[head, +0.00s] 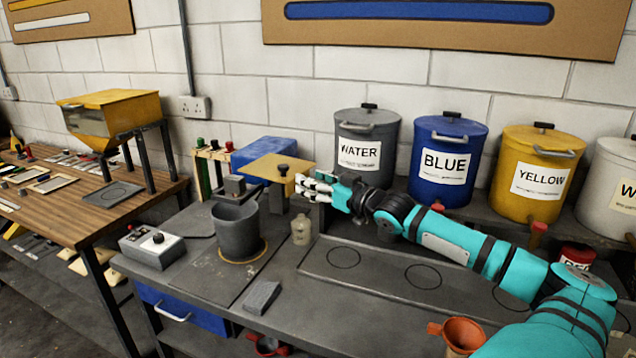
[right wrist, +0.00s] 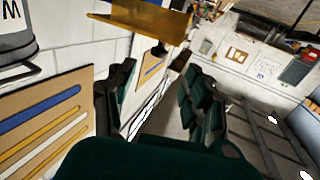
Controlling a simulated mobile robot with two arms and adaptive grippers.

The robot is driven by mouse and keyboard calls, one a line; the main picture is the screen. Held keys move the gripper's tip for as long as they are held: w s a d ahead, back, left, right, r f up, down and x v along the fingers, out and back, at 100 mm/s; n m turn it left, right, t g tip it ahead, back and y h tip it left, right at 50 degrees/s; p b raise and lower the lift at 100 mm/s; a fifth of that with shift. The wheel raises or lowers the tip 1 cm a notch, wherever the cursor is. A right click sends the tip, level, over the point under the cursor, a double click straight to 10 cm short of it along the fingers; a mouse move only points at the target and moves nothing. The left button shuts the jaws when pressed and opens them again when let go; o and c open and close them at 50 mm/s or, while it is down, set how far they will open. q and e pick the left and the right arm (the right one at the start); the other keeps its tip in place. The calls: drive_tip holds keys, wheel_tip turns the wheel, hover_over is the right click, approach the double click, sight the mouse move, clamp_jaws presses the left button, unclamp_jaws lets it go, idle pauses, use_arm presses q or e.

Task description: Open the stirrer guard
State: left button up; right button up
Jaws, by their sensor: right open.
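The stirrer guard appears to be the flat yellow plate (head: 262,167) with a dark knob (head: 283,169), beside the blue housing and behind the grey pot (head: 239,228). It looks level in the head view. The plate (right wrist: 135,18) and its knob (right wrist: 158,50) also show at the top of the right wrist view. My right gripper (head: 308,185) is just right of the plate's edge. Its jaws (right wrist: 155,78) are apart and empty, with the knob beyond the gap between them. I cannot tell whether they touch the plate. My left gripper is out of view.
A control box (head: 152,244) stands left of the pot. A small beige bottle (head: 301,230) stands below my right gripper. Labelled drums, including WATER (head: 366,148) and BLUE (head: 447,160), line the wall behind my arm. The tray (head: 385,272) in front has clear room.

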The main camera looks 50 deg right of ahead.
drive_tip(key=shift+s, duration=0.55)
idle(0.4)
